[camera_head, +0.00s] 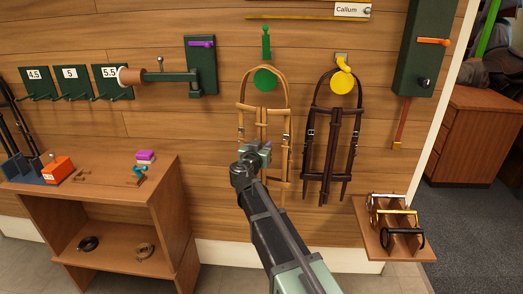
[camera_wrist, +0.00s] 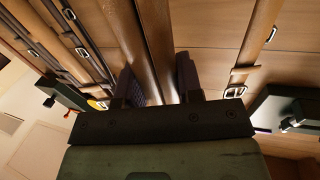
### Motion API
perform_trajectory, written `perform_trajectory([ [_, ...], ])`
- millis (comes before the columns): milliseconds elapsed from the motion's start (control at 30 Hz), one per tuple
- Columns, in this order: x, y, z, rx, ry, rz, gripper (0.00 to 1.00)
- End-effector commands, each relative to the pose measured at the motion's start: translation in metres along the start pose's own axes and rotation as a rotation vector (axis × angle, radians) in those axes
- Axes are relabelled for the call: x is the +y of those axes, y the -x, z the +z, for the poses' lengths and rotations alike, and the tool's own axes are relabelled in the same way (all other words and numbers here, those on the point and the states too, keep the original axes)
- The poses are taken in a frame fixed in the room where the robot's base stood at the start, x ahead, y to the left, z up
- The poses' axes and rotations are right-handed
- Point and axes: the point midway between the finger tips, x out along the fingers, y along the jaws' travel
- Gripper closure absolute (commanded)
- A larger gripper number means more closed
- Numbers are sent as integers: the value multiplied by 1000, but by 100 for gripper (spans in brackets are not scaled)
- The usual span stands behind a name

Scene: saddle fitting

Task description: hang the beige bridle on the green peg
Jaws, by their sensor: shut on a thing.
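The beige bridle (camera_head: 243,108) hangs upright against the wood wall in the head view. Its top loop arches over the round green peg (camera_head: 264,80). I cannot tell whether the loop rests on the peg or is held just in front of it. My gripper (camera_head: 262,148) is in front of the bridle's lower middle straps. In the wrist view, my gripper (camera_wrist: 160,90) has its two dark fingers on either side of the bridle's middle straps (camera_wrist: 155,40), shut on them. A side strap with a buckle (camera_wrist: 250,50) shows to the right. The peg is not seen there.
A dark brown bridle (camera_head: 333,120) hangs close on the right from a yellow peg (camera_head: 342,81). A green post bracket (camera_head: 200,65) stands out on the left. A wooden shelf unit (camera_head: 110,190) is lower left, a small rack (camera_head: 395,225) lower right.

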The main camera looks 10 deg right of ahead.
Motion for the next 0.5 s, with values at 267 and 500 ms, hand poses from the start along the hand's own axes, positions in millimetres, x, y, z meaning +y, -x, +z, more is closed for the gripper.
perform_trajectory([
  [267, -6, -22, 1, 0, 0, 0, 100],
  [500, -11, -39, 1, 0, 0, 0, 100],
])
